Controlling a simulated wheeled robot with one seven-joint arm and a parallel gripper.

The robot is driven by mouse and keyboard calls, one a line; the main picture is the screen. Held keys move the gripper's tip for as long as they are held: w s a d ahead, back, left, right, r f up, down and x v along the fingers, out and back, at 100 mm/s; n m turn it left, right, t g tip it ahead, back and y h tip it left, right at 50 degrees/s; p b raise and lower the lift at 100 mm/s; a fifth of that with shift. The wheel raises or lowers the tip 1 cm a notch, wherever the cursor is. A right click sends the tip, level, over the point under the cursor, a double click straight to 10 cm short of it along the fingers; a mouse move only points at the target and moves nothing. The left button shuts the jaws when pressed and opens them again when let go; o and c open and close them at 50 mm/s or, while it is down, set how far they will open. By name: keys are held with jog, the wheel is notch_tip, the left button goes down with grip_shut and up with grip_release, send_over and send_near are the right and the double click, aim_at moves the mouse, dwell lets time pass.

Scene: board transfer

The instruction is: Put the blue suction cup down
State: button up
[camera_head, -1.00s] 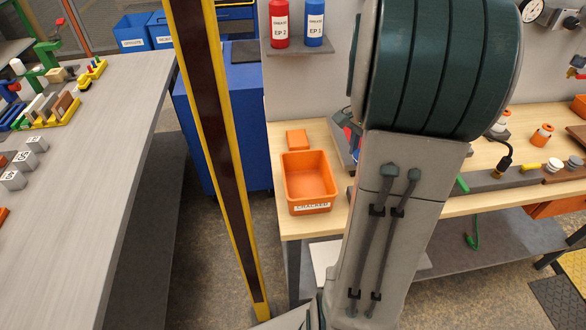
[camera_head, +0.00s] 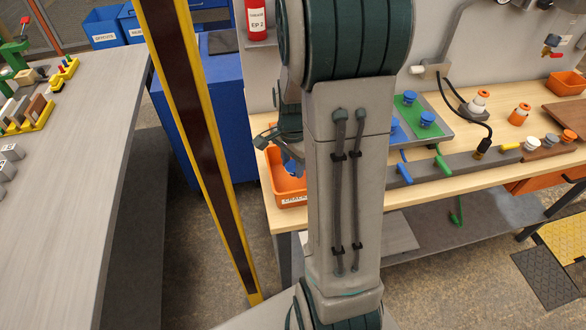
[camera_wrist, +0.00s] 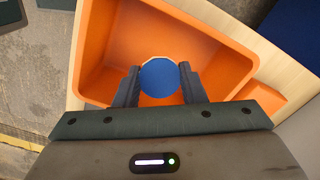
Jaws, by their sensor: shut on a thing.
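The blue suction cup (camera_wrist: 160,78) is between the two fingers of my gripper (camera_wrist: 159,72) in the wrist view. My gripper is shut on it, with a finger touching each side. Seen from above, the cup is over the orange bin (camera_wrist: 92,62); its height above the bin's floor is hard to tell. In the head view the orange bin (camera_head: 282,186) stands at the left end of the wooden bench, partly hidden by my arm. Its label is only partly visible there. The bin's inside around the cup looks empty in the wrist view.
Other blue knobbed pieces (camera_head: 427,118) stand in a green-lined tray (camera_head: 440,132) to the right of my arm. A yellow-black post (camera_head: 195,120) rises left of the bench (camera_head: 470,178).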

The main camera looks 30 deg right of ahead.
aim_at(293, 165)
jog(key=shift+f, duration=1.45)
jog(key=shift+f, duration=0.3)
jog(key=o, duration=1.3)
jog(key=shift+r, duration=0.1)
